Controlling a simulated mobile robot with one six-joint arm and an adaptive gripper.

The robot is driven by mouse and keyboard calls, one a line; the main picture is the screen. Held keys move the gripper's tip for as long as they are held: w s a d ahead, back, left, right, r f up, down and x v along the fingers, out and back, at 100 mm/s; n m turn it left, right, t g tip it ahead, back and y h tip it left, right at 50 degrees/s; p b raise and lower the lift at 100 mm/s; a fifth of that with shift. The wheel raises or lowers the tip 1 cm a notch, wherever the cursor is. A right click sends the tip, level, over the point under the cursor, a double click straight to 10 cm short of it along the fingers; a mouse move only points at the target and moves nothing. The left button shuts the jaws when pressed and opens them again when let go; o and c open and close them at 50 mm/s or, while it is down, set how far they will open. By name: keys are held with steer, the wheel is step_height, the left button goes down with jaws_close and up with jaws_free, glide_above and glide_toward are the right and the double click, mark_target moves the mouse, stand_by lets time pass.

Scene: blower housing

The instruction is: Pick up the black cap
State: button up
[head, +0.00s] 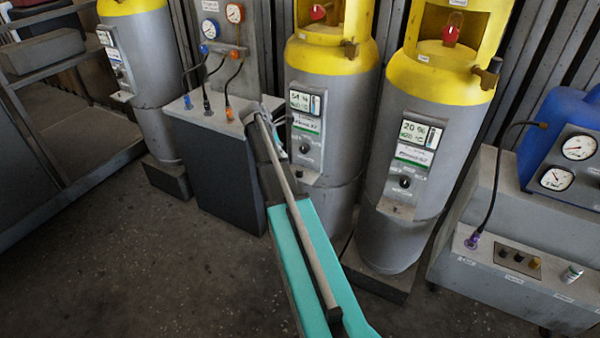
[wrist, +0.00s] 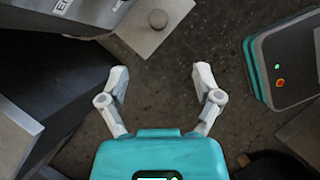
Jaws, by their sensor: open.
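My gripper (wrist: 160,77) is open and empty in the wrist view, its two pale fingers spread over bare dark floor. In the head view my arm reaches up to the front of the grey cabinet (head: 222,155), and the gripper itself cannot be made out clearly there. I cannot make out a black cap with certainty in either view. A black hose fitting (head: 207,108) stands on the cabinet top between a blue one (head: 187,101) and an orange one (head: 229,113). It is small, and I cannot tell whether it is the cap.
Yellow-topped grey cylinders stand at left (head: 150,85), middle (head: 325,130) and right (head: 425,130). A grey cart (head: 510,215) with knobs and a blue container (head: 560,125) stands at the right. A grey plate with a round knob (wrist: 158,18) shows in the wrist view. The front floor is clear.

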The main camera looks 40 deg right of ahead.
mark_target(299, 168)
steer(key=shift+b+x, duration=3.1)
steer(key=shift+x, duration=0.6)
steer(key=shift+d+f, duration=0.15)
steer(key=shift+f, duration=0.2)
steer(key=shift+b, duration=0.3)
steer(key=shift+w+b+x, duration=0.2)
steer(key=shift+b+x, duration=2)
steer(key=shift+x, duration=0.35)
steer(key=shift+d, duration=0.1)
steer(key=c, duration=1)
steer(key=shift+c, duration=0.2)
steer(key=shift+r, duration=0.2)
